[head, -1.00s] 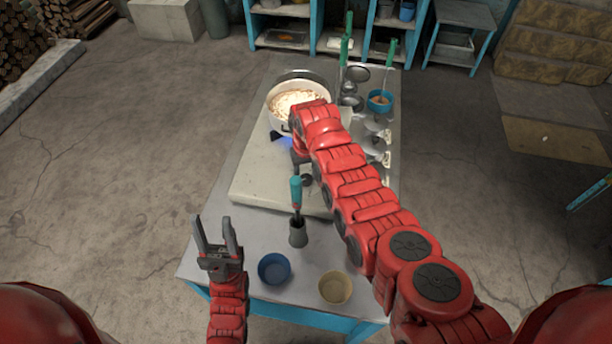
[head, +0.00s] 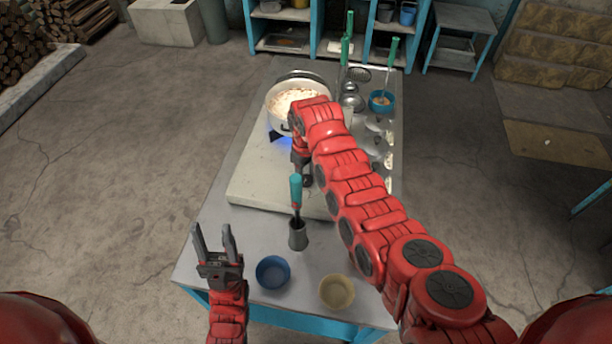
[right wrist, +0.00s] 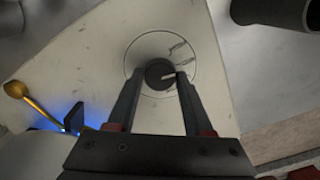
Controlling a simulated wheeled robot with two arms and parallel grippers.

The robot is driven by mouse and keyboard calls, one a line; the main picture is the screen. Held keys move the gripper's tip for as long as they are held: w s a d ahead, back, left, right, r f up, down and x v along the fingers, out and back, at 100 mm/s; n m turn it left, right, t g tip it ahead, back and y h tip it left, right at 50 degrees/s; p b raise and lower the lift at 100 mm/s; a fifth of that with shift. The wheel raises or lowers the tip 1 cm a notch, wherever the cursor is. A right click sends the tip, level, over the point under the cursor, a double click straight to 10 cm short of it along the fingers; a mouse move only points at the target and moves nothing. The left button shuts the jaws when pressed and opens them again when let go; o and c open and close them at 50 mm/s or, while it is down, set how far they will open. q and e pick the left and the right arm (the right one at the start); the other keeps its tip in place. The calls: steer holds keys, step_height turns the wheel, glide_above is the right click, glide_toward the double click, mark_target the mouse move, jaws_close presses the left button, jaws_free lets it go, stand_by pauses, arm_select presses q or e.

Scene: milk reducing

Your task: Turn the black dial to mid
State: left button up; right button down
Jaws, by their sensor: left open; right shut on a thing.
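The black dial (right wrist: 159,74) sits on the pale stove top, inside a thin drawn circle with markings, in the right wrist view. A light pointer line on it points to the right. My right gripper (right wrist: 155,78) is shut on the dial, with one finger on each side. In the head view the dial (head: 307,181) shows only in part beside my right gripper (head: 299,172). My left gripper (head: 212,232) is open and empty above the front left of the table. A white pot (head: 290,112) with pale contents stands on the burner, with blue flame under it.
A grey holder (head: 298,236) with a teal-handled tool (head: 296,190) stands in front of the stove. A blue bowl (head: 273,272) and a beige bowl (head: 337,291) are at the front edge. A small blue bowl (head: 382,102) and several metal items stand along the right side.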

stand_by(0.3)
steer(key=shift+c, duration=1.5)
jaws_free()
step_height(320, 180, up, 5)
steer(key=shift+w+r+b, duration=0.1)
steer(key=shift+b, duration=1.05)
step_height(320, 180, up, 5)
steer(key=p, duration=0.1)
step_height(320, 180, up, 7)
glide_above(306, 178)
steer(key=shift+r, duration=0.15)
